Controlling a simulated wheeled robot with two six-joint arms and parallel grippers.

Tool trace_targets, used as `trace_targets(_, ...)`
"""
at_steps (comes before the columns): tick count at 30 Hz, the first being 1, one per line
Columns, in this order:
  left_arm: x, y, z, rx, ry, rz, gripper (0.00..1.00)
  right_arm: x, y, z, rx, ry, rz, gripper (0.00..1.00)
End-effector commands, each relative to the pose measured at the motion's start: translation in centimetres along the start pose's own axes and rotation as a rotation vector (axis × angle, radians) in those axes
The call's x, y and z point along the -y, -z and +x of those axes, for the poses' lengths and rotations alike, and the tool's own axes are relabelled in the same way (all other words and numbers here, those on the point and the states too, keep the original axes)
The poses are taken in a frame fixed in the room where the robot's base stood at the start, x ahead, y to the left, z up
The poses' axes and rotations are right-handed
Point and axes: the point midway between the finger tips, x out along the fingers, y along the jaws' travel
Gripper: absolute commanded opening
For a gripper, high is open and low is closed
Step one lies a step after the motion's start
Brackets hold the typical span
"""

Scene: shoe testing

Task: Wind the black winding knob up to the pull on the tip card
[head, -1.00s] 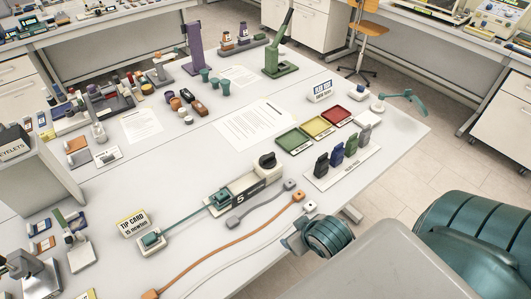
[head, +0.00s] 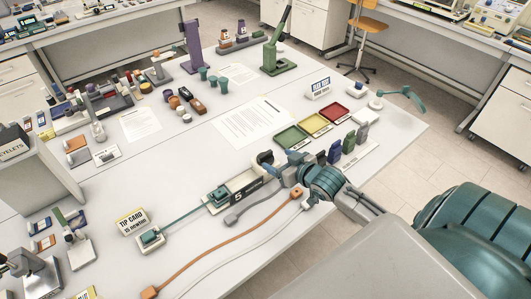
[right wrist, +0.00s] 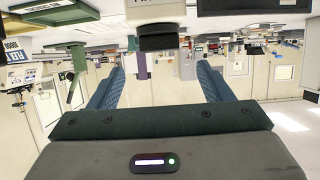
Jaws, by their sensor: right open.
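The black winding knob (head: 265,158) sits at the right end of the pull tester (head: 221,201), which is marked 5. The knob is partly hidden by my right gripper (head: 280,166) in the head view. In the right wrist view, which is upside down, a dark knob (right wrist: 158,38) shows ahead, between the fingers of my open right gripper (right wrist: 159,78). I cannot tell whether they touch it. The yellow and white tip card (head: 132,220) stands at the left end of the lace; its small print is too blurred to read. My left gripper is not in view.
Green, yellow and red trays (head: 315,125) lie behind my right arm. Grey, orange (head: 232,246) and white cords lie in front. A paper sheet (head: 252,122) lies behind the tester.

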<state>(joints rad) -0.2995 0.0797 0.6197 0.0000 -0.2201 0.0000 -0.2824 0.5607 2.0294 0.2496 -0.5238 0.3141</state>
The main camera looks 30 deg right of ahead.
Motion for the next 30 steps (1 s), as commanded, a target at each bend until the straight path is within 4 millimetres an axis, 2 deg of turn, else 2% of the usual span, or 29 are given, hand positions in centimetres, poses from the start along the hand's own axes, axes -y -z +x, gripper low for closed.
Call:
trace_targets(6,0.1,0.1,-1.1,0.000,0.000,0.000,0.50,0.0,0.3,4.2,0.000,-0.002,0.005,0.73)
trace_targets(12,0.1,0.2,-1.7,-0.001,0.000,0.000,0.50,0.0,0.2,6.9,0.000,-0.002,0.001,0.73)
trace_targets(17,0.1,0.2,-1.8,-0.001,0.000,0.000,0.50,0.0,0.0,7.8,0.001,-0.001,0.000,0.73)
trace_targets(25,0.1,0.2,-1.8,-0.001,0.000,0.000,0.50,0.0,-0.1,8.0,0.002,-0.001,-0.001,0.73)
trace_targets(26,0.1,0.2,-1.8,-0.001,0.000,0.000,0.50,0.0,-0.1,8.0,0.002,-0.001,-0.001,0.69)
trace_targets(30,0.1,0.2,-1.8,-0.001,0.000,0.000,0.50,0.0,-0.1,8.0,0.002,-0.001,-0.001,0.41)
